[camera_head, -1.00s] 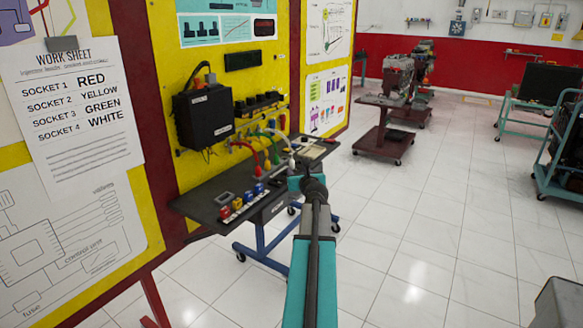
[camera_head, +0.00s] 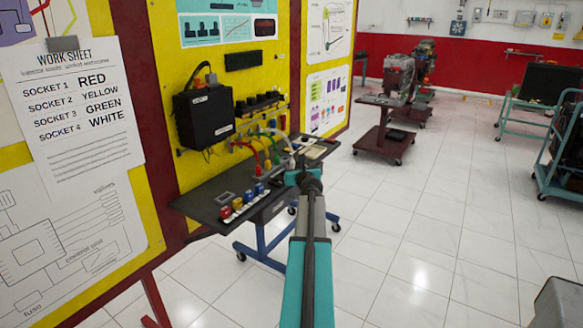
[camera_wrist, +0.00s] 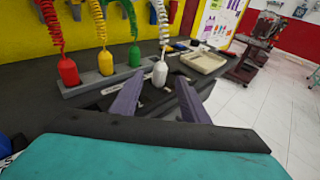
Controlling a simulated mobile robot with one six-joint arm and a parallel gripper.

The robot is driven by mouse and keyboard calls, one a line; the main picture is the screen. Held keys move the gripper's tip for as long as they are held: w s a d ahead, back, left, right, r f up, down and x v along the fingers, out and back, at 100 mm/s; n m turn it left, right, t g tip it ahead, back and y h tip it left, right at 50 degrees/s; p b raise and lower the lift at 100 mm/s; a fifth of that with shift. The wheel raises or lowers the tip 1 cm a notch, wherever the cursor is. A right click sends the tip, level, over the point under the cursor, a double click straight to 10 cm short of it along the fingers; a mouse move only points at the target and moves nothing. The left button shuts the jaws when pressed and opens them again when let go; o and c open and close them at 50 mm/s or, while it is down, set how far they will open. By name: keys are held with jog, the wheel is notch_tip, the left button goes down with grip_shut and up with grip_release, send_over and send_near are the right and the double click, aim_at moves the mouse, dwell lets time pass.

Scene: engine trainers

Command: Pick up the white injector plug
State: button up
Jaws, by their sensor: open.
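The white injector plug (camera_wrist: 159,74) hangs upright on a white coiled cable in the wrist view, at the right end of a row of plugs. It also shows small in the head view (camera_head: 291,161), just above the end of my arm. My gripper (camera_wrist: 152,98) is open, its two purple-grey fingers spread in front of and below the white plug. The plug appears beyond the gap between the fingertips, and nothing is held. The fingers are hidden by my arm in the head view.
Red (camera_wrist: 68,71), yellow (camera_wrist: 105,62) and green (camera_wrist: 134,55) plugs stand left of the white one along a grey block. A beige tray (camera_wrist: 203,62) lies to the right on the dark table (camera_wrist: 35,112). The yellow board rises behind. Coloured blocks (camera_head: 237,205) line the table's front.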

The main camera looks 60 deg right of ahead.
aim_at(293, 165)
jog(key=shift+x, duration=2.65)
jog(key=shift+c, duration=0.3)
grip_shut()
